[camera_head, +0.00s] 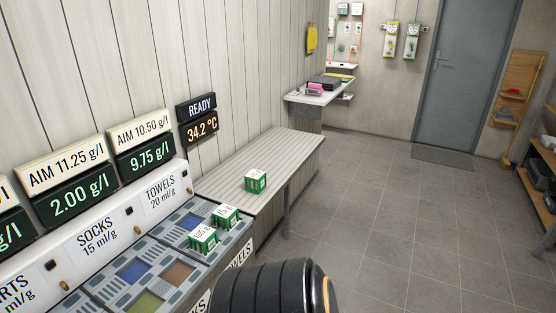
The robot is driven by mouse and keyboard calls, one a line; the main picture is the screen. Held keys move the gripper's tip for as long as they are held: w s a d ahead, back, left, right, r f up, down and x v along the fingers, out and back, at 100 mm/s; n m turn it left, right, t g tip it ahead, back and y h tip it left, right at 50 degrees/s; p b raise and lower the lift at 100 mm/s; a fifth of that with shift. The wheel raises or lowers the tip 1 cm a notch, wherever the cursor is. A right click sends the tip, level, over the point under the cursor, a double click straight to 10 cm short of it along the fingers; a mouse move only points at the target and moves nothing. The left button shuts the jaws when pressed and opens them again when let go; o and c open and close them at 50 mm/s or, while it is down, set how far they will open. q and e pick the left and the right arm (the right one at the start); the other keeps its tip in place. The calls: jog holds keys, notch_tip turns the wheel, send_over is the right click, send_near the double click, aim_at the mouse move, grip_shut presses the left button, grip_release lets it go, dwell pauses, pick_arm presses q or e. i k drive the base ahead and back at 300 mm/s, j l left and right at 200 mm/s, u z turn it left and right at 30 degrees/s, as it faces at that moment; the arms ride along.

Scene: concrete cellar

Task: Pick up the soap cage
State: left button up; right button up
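Three small green boxes with white labelled tops and slotted, cage-like sides are in the head view. I cannot tell for sure which is the soap cage. One green box (255,181) stands alone on the slatted bench. A second box (225,216), its label ending in "5 g", stands on the right end of the console under the TOWELS sign. A third box (203,238), with a larger number on its label, stands just nearer, close beside the second. Neither of my grippers is in view.
The console (80,294) has coloured recessed panels and lit displays behind it. The slatted bench (296,146) runs from its far end toward a wall shelf (318,97). The tiled floor (390,220) to the right is clear. Shelving (541,184) stands at the right edge.

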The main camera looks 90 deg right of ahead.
aim_at(256, 180)
jog(key=z, duration=0.45)
jog(key=i+z, duration=0.1)
jog(key=z, duration=0.35)
jog(key=j+z, duration=0.1)
jog(key=z, duration=0.85)
jog(key=i+j+z, duration=0.1)
jog(key=z, duration=0.35)
jog(key=j+z, duration=0.1)
jog(key=z, duration=0.35)
jog(key=u, duration=0.5)
jog(key=i+l+u, duration=0.1)
jog(key=l+u, duration=0.3)
jog(key=i+l+u, duration=0.1)
jog(key=u, duration=0.35)
jog(key=l+u, duration=0.85)
